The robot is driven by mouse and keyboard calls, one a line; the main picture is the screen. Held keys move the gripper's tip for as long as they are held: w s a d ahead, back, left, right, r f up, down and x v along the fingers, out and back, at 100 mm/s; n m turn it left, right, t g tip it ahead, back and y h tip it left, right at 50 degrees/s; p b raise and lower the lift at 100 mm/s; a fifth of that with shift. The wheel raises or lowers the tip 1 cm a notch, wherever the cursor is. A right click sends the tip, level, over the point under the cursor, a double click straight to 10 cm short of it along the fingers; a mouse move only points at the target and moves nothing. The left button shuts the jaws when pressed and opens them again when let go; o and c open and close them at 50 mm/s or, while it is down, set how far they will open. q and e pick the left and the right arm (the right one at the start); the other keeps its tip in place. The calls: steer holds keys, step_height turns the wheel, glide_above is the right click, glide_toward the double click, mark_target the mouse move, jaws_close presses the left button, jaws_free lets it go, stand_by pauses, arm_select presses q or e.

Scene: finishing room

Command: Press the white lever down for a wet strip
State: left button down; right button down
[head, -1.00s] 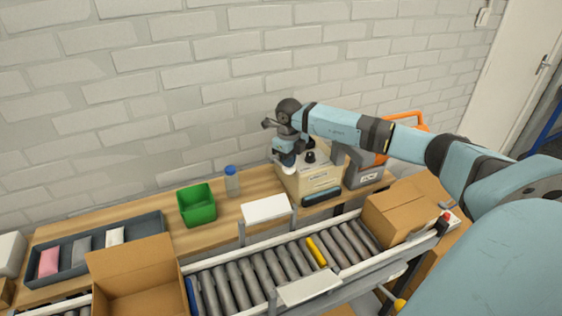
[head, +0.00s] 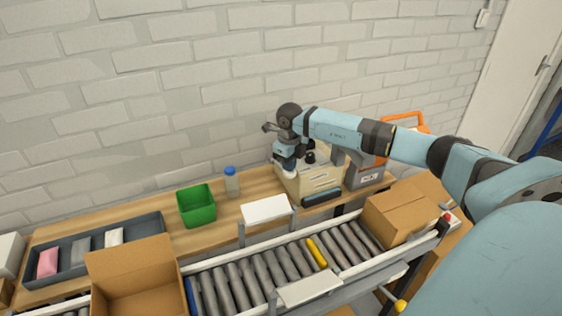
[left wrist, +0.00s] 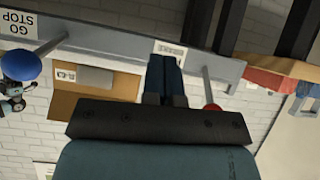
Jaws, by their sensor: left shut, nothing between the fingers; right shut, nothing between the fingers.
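A cream tape dispenser (head: 318,183) with a dark front slot stands on the wooden bench against the wall. A small white part (head: 290,174), which looks like the lever's end, shows at its left side. My right gripper (head: 287,163) is shut and empty, pointing down directly over that white part. It seems to touch it, but the fingertips are small and partly dark, so contact is unclear. No strip can be made out at the slot. My left gripper (left wrist: 165,76) is shut and empty in the left wrist view, away from the dispenser.
A grey machine (head: 364,171) stands right of the dispenser. A bottle with a blue cap (head: 232,182) and a green bin (head: 197,206) stand to its left. A roller conveyor (head: 265,270) runs in front, with a closed carton (head: 400,212) and an open carton (head: 135,280).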

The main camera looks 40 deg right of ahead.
steer(key=shift+f, duration=0.15)
steer(key=shift+s+a+f, duration=0.1)
steer(key=shift+s+f, duration=0.15)
steer(key=shift+f, duration=0.1)
steer(key=shift+f+b, duration=0.15)
steer(key=shift+b, duration=0.15)
steer(key=shift+s+f, duration=0.2)
steer(key=shift+f, duration=0.15)
steer(key=shift+f+b, duration=0.15)
steer(key=shift+b, duration=0.15)
steer(key=shift+s+f, duration=0.15)
steer(key=shift+f, duration=0.2)
